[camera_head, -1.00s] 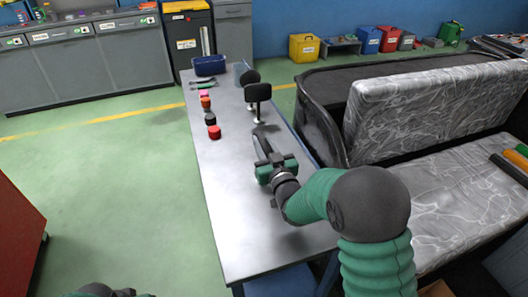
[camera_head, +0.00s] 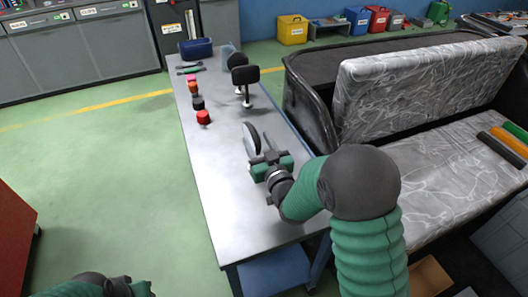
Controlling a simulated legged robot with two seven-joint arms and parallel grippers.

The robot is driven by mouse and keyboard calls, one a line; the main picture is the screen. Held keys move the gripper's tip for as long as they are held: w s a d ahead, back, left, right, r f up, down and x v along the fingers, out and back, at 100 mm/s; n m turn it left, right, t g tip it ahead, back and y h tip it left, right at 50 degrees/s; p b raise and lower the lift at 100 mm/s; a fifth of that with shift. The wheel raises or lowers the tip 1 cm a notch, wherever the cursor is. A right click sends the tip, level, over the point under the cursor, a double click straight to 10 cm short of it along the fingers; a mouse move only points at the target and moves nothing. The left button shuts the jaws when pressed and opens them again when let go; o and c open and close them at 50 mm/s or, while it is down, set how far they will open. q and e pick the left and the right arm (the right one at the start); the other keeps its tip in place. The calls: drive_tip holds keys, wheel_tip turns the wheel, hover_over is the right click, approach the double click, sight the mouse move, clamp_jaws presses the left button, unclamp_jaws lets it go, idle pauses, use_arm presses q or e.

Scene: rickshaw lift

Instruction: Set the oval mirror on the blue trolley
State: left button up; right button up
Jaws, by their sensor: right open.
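The oval mirror (camera_head: 251,139) is a pale grey disc with a dark rim. It stands on edge on the grey metal top of the blue trolley (camera_head: 224,200), near its right side. My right gripper (camera_head: 268,154) is open just to the right of the mirror and low over the top. Whether its fingers touch the mirror cannot be told. My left gripper (camera_head: 122,287) is only partly in view at the bottom left edge, away from the trolley, and its fingers are hidden.
A black rectangular mirror on a white stand (camera_head: 246,76) stands further back, with another behind it. Several small coloured knobs, including a red one (camera_head: 203,117), line the left side. A blue bin (camera_head: 196,48) is at the far end. A grey seat (camera_head: 424,95) flanks the right. The near top is clear.

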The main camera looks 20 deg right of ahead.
drive_tip(key=s, duration=0.8)
drive_tip(key=shift+s+d, duration=0.15)
drive_tip(key=shift+s, duration=0.15)
